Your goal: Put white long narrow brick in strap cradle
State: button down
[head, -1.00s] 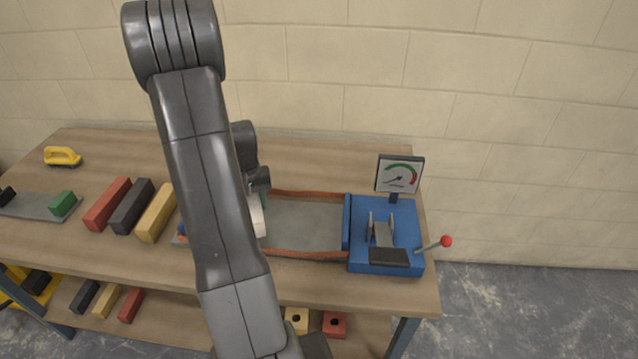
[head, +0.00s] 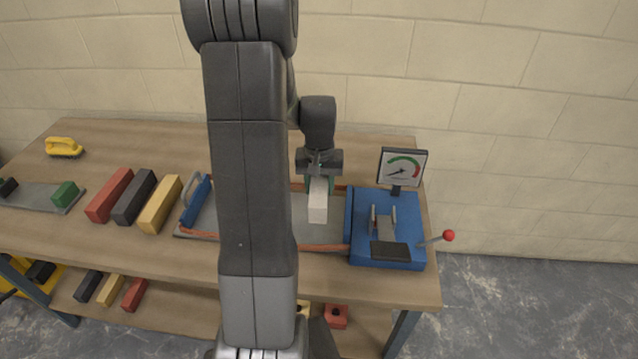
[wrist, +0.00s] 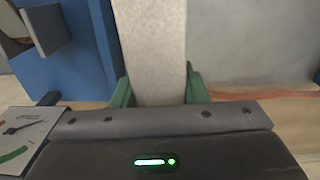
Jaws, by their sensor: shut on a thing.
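The white long narrow brick (head: 318,208) is in my gripper (head: 319,186), which is shut on it. In the wrist view the brick (wrist: 152,50) runs away from between the green fingers (wrist: 158,90). The strap cradle (head: 335,225) is a grey bed between orange straps, with a blue handle end at left and a blue gauge block (head: 388,257) at right. The brick is over the right part of the bed, close to the blue block. I cannot tell whether it touches the bed. My arm hides the middle of the cradle.
A gauge (head: 403,168) stands on the blue block, and a red-knobbed lever (head: 448,236) sticks out right. Red (head: 109,195), dark (head: 134,197) and yellow (head: 159,204) bricks lie left of the cradle. A yellow-handled brush (head: 63,148) is at the far left.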

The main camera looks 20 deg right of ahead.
aim_at(319, 179)
jog(key=shift+f+b, duration=3.2)
jog(key=shift+f, duration=1.45)
jog(key=shift+f+b, duration=0.4)
jog(key=shift+f, duration=0.05)
jog(key=c, duration=0.8)
grip_release()
jog(key=shift+o, duration=0.2)
notch_tip(319, 179, up, 14)
jog(key=shift+f, duration=0.1)
jog(key=shift+f, duration=0.1)
